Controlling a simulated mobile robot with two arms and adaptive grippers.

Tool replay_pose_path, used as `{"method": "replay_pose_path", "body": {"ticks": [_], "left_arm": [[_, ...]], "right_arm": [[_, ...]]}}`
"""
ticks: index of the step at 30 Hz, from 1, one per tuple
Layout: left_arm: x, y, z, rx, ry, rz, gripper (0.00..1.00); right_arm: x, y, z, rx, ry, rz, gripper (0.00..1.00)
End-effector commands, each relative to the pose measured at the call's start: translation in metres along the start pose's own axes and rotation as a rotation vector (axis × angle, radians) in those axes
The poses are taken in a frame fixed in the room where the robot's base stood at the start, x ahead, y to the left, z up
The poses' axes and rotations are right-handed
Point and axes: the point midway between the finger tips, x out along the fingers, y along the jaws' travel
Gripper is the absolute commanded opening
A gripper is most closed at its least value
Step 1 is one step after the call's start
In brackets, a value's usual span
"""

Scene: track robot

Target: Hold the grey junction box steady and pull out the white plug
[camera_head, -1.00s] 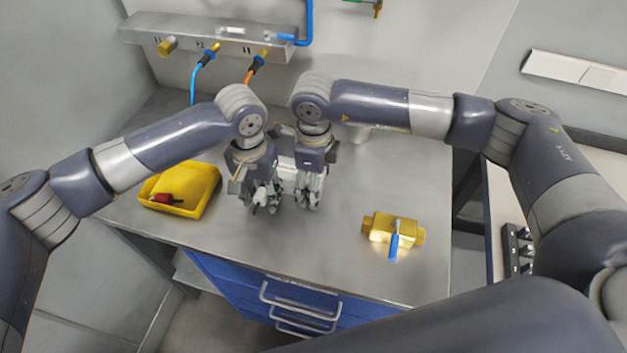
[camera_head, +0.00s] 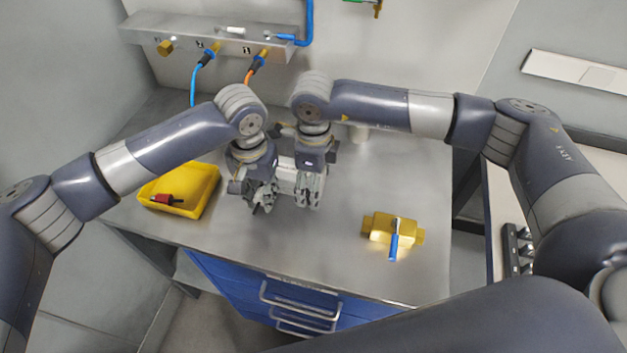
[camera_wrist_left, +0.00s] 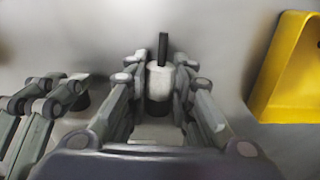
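My left gripper (camera_head: 260,198) points down at the table beside my right one. In the left wrist view its fingers (camera_wrist_left: 160,85) close from both sides on the white plug (camera_wrist_left: 158,82), a short cylinder with a black stem (camera_wrist_left: 163,47). My right gripper (camera_head: 311,192) is just to the right in the head view. It shows at the left of the wrist view (camera_wrist_left: 55,100), with something dark between its fingers. A pale block, likely the grey junction box (camera_head: 286,178), shows between the grippers, mostly hidden. Whether plug and box still touch cannot be told.
A yellow tray (camera_head: 207,192) with a red part (camera_head: 166,199) stands to the left. A brass valve with a blue handle (camera_head: 394,245) lies to the right. A white cylinder (camera_head: 359,134) stands behind. A wall panel (camera_head: 225,40) carries hoses. The table between grippers and valve is clear.

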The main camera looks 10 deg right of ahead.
Motion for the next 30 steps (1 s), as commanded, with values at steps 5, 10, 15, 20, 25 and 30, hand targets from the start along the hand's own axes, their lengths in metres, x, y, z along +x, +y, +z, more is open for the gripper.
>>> {"method": "replay_pose_path", "body": {"ticks": [5, 10, 15, 20, 25, 30], "left_arm": [[0.0004, -0.0003, -0.0001, 0.0, 0.0, -0.001, 0.0], [0.0003, -0.0004, -0.0002, 0.0, 0.0, -0.001, 0.0], [0.0004, -0.0006, 0.0007, -0.001, 0.0, -0.001, 0.0], [0.0005, -0.0008, 0.0032, 0.0, -0.001, -0.001, 0.0], [0.0005, -0.0005, 0.0062, 0.002, -0.002, -0.001, 0.0], [0.0004, -0.0004, 0.0072, 0.001, -0.001, -0.001, 0.0]], "right_arm": [[0.0033, 0.0022, -0.002, -0.002, 0.007, 0.006, 0.42], [0.0033, 0.0022, -0.002, -0.002, 0.008, 0.006, 0.42], [0.0033, 0.0022, -0.0021, -0.002, 0.008, 0.006, 0.42], [0.0033, 0.002, -0.0021, -0.001, 0.008, 0.005, 0.42], [0.0033, 0.001, -0.0023, 0.001, 0.008, 0.004, 0.42], [0.0031, 0.0005, -0.0024, 0.001, 0.008, 0.003, 0.42]]}}
